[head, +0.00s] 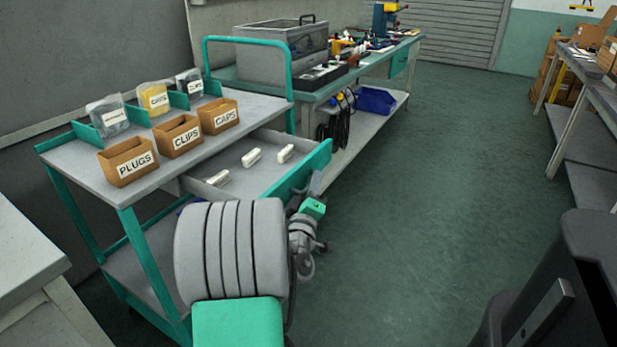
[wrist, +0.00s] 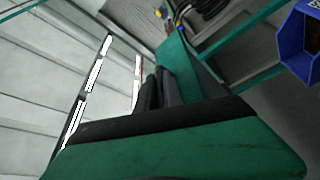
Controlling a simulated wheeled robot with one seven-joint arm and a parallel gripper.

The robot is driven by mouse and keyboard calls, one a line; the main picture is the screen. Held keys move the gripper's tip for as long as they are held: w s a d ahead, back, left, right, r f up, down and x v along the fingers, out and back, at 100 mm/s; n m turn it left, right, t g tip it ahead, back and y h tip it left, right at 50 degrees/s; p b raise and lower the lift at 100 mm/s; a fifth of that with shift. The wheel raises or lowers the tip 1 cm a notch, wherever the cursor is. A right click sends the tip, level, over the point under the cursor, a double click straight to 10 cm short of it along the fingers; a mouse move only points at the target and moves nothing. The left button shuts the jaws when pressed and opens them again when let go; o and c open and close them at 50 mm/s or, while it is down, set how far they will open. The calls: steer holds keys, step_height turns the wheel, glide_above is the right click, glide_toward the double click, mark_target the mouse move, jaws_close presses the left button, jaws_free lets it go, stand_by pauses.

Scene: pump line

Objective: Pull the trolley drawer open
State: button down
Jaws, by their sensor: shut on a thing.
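The trolley (head: 85,165) is grey with a green frame and stands at the left in the head view. Its drawer (head: 262,178) is pulled out on the right side, so its grey inside shows. The green drawer front (head: 318,160) faces right. My gripper (head: 314,186) is at the outer face of that front, partly hidden behind my arm. In the wrist view the dark fingers (wrist: 160,88) are close together beside the green front (wrist: 176,58). They are shut on the drawer's handle, which is itself mostly hidden.
Several white parts (head: 252,158) lie in the drawer. Boxes marked PLUGS (head: 127,162), CLIPS (head: 177,136) and CAPS (head: 218,116) stand on the trolley top. A workbench (head: 395,57) with a blue bin (head: 375,101) stands behind. The green floor to the right is clear.

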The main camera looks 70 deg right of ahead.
steer(key=shift+s, duration=0.2)
steer(key=c, duration=1.8)
jaws_free()
steer(key=shift+w, duration=0.1)
steer(key=shift+o, duration=0.2)
steer(key=shift+a+f, duration=0.15)
steer(key=shift+a, duration=0.2)
steer(key=b+v, duration=0.3)
steer(key=v, duration=0.4)
